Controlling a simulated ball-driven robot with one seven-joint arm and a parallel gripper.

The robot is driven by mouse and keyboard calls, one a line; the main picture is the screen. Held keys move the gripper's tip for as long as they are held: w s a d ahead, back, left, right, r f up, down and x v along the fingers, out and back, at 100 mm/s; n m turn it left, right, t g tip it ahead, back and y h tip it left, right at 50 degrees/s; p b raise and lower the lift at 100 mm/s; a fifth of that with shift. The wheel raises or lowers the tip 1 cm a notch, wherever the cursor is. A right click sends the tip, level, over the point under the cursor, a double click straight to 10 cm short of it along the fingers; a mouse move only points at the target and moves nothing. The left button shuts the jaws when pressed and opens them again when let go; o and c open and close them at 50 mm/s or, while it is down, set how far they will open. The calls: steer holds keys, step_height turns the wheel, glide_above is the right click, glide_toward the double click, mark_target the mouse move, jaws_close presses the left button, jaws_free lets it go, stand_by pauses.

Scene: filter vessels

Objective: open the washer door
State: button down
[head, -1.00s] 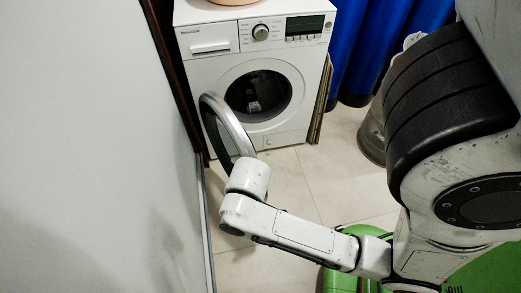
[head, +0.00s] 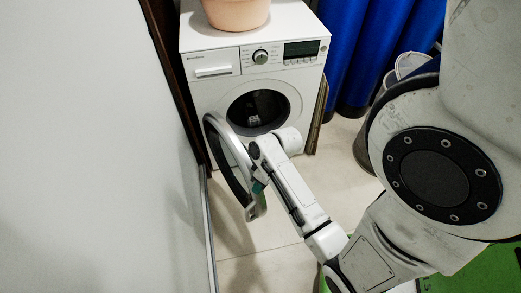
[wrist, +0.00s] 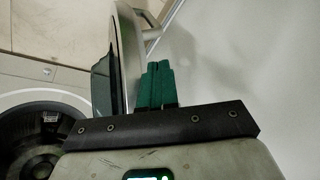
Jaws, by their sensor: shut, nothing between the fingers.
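The white washer (head: 225,85) stands against the back, its dark round drum opening (head: 258,108) uncovered. The washer door (head: 222,145), a silver ring with a dark inside, stands open, swung out from the left side of the opening toward me. My gripper (head: 257,188) is beside the door's near edge, partly hidden by my wrist. In the wrist view, the green fingers (wrist: 160,85) are shut together and empty, close along the door's rim (wrist: 127,55). I cannot tell whether they touch it. The drum opening also shows there at lower left (wrist: 40,140).
A grey-white wall (head: 90,150) runs close along the left, near the door. A peach pot (head: 236,12) sits on the washer. Blue cylinders (head: 375,50) and a bin (head: 370,150) stand at right. Tiled floor (head: 330,180) is clear before the washer.

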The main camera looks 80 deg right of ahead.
steer(key=s+d+r+m+t+h+p, duration=0.1)
steer(key=s+d+r+m+t+p, duration=0.1)
steer(key=s+d+r+p, duration=0.3)
steer(key=s+d+r+m+t+h+p, duration=0.1)
steer(key=s+d+r+t+p, duration=0.2)
steer(key=d, duration=0.4)
steer(key=w+a+f+g+p, duration=0.1)
steer(key=w+a+f+p, duration=0.1)
steer(key=w+f, duration=0.5)
steer(key=shift+w+a+m, duration=0.3)
steer(key=shift+w+a, duration=0.3)
steer(key=shift+w, duration=0.4)
steer(key=w+a+m+p, duration=0.1)
steer(key=w+a+p, duration=0.1)
steer(key=w+a, duration=0.7)
steer(key=shift+w, duration=1.25)
steer(key=shift+s+f, duration=0.1)
